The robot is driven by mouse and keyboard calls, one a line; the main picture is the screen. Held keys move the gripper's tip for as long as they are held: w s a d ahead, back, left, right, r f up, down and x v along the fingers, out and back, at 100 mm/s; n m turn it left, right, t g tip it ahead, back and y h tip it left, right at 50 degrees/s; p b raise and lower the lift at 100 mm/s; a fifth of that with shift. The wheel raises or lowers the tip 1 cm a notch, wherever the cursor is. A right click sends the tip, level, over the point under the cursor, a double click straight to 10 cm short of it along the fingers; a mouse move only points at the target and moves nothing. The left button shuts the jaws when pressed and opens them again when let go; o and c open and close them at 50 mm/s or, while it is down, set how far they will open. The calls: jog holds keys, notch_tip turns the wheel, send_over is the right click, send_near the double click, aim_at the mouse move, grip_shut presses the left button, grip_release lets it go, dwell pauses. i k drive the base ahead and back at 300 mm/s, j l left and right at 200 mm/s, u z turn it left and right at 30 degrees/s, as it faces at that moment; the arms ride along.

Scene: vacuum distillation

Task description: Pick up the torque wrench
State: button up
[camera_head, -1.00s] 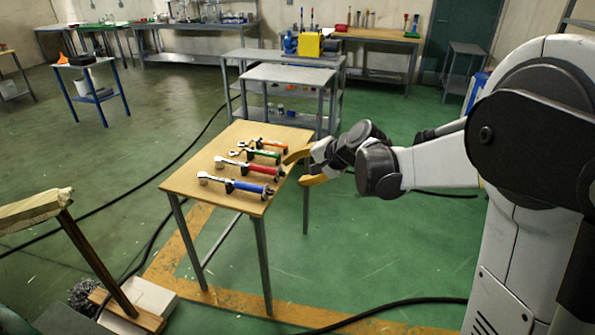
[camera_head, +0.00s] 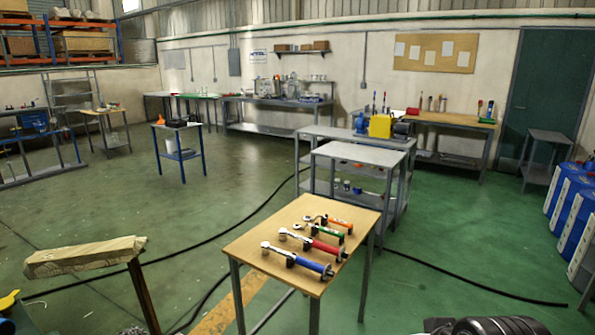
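Several wrench-like tools lie side by side on a small wooden-topped table (camera_head: 247,246) in the lower middle of the head view. They have a blue handle (camera_head: 312,266), a red handle (camera_head: 326,247), a green handle (camera_head: 330,236) and an orange handle (camera_head: 340,223), from near to far. Their metal heads point left, and black pieces show along them. I cannot tell which one is the torque wrench meant. My gripper's fingers are out of view; only black parts of my arm show at the bottom edge, right of the table.
A grey trolley (camera_head: 358,154) stands just behind the table. A wooden beam (camera_head: 85,257) on a post stands at the left front. Black cables (camera_head: 450,276) cross the green floor. Blue containers (camera_head: 570,200) stand at the far right.

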aim_at(284, 234)
jog(key=u, duration=2.6)
jog(key=i+j+z, duration=0.1)
jog(key=i+j, duration=0.25)
jog(key=i, duration=0.2)
jog(key=i+j+z, duration=0.1)
jog(key=i+j, duration=0.35)
jog(key=z, duration=2.8)
jog(key=i+l, duration=0.2)
jog(key=i, duration=0.25)
jog(key=i+l, duration=0.15)
jog(key=i, duration=0.35)
jog(key=i+l, duration=0.2)
jog(key=i, duration=0.3)
jog(key=i+l, duration=0.15)
jog(key=i, duration=0.3)
